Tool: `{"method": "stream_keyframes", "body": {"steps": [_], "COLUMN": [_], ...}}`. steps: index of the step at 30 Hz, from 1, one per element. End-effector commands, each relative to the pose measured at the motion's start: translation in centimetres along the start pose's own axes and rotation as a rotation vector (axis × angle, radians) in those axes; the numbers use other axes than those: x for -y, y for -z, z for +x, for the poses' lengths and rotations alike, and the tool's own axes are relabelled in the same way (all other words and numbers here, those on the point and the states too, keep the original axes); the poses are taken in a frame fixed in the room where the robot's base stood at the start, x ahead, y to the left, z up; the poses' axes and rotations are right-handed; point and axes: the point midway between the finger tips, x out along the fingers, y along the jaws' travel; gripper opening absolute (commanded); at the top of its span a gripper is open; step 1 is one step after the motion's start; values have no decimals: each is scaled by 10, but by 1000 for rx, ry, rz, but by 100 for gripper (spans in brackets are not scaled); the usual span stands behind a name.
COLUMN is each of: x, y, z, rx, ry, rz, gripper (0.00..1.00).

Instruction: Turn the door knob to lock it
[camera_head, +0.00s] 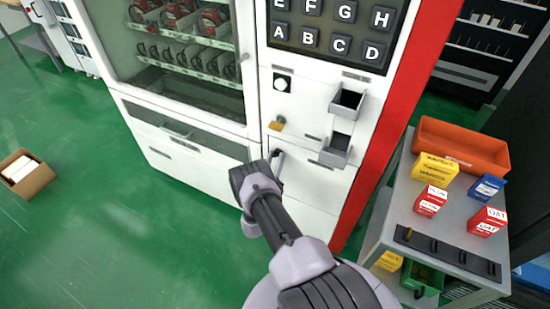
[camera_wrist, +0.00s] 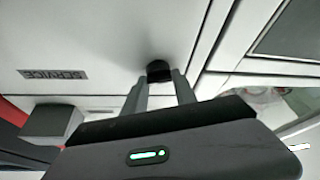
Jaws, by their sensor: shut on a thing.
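The dark door knob (camera_wrist: 159,70) sits on the white service panel (camera_wrist: 110,45) of the vending machine in the wrist view. My gripper (camera_wrist: 159,82) has one finger on each side of the knob and is shut on it. In the head view my gripper (camera_head: 276,159) reaches the machine's lower front, beside the lower panel (camera_head: 310,178). The knob is hidden there behind my gripper and arm. The angle of the knob cannot be told.
Two grey trays (camera_head: 336,151) jut out at right. A grey cart (camera_head: 401,205) with several small boxes and an orange bin (camera_head: 465,148) stands right.

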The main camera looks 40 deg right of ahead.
Motion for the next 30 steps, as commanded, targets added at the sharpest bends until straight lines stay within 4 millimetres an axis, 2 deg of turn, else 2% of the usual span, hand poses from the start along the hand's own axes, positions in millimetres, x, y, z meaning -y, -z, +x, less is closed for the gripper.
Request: {"method": "stream_keyframes", "body": {"steps": [30], "x": [-3], "y": [2], "z": [1], "rx": [3], "ry": [353], "rz": [-849], "gripper": [0]}}
